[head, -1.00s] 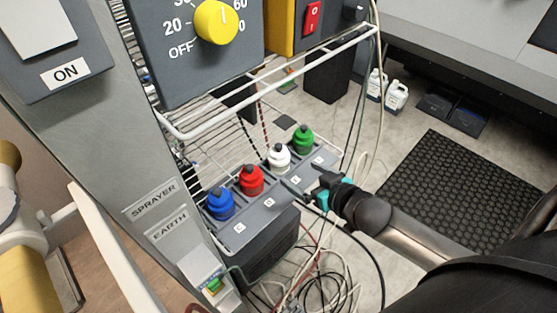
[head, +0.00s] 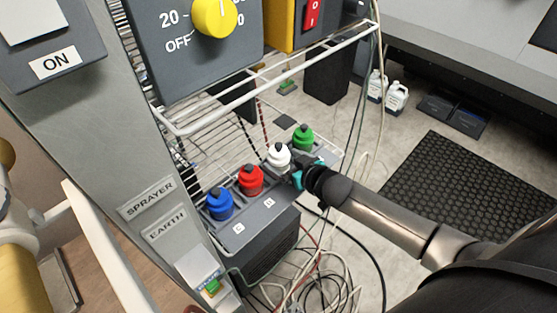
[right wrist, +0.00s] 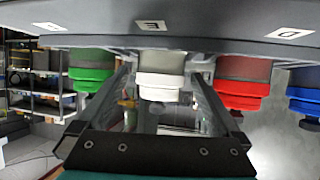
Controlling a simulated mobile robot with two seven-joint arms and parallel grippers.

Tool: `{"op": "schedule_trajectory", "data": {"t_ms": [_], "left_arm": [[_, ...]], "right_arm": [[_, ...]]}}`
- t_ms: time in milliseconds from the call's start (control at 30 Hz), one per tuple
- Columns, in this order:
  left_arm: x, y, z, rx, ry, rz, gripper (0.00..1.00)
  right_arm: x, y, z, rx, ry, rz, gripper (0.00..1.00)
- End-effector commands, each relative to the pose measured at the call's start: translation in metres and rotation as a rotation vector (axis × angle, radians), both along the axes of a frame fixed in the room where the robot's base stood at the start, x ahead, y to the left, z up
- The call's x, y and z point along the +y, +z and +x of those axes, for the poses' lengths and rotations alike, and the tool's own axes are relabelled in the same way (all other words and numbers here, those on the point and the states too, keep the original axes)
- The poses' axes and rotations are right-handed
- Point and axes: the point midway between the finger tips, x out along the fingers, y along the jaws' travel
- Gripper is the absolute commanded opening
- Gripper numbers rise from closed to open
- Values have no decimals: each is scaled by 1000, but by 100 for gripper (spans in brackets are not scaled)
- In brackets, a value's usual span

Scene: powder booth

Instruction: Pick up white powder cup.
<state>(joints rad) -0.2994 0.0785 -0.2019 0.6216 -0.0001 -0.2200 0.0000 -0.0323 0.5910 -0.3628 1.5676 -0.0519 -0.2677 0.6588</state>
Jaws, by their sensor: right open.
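The white powder cup (head: 278,157) with a dark cap stands in the grey holder (head: 262,222), between the red cup (head: 251,181) and the green cup (head: 303,139). My right gripper (head: 293,161) is at the white cup's right side, close to it. In the right wrist view, the white cup (right wrist: 160,82) shows between the two spread fingers of the right gripper (right wrist: 160,98), which is open. I cannot tell whether the fingers touch it. My left gripper is not in view.
The blue cup (head: 219,203) stands at the near end of the row. Loose cables (head: 318,285) lie on the floor below. A black mat (head: 455,190) lies on the right.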

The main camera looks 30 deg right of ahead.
Motion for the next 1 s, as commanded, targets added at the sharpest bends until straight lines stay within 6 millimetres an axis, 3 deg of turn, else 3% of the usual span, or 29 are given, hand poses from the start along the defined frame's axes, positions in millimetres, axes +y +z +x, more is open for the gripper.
{"op": "schedule_trajectory", "data": {"t_ms": [133, 433, 1000], "left_arm": [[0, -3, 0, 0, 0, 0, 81], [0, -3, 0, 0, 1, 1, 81], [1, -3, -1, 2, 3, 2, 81]], "right_arm": [[2, -6, 11, 0, 0, 1, 100], [3, -7, 13, 1, 1, 0, 100], [2, -7, 12, 1, 1, 0, 37]]}}
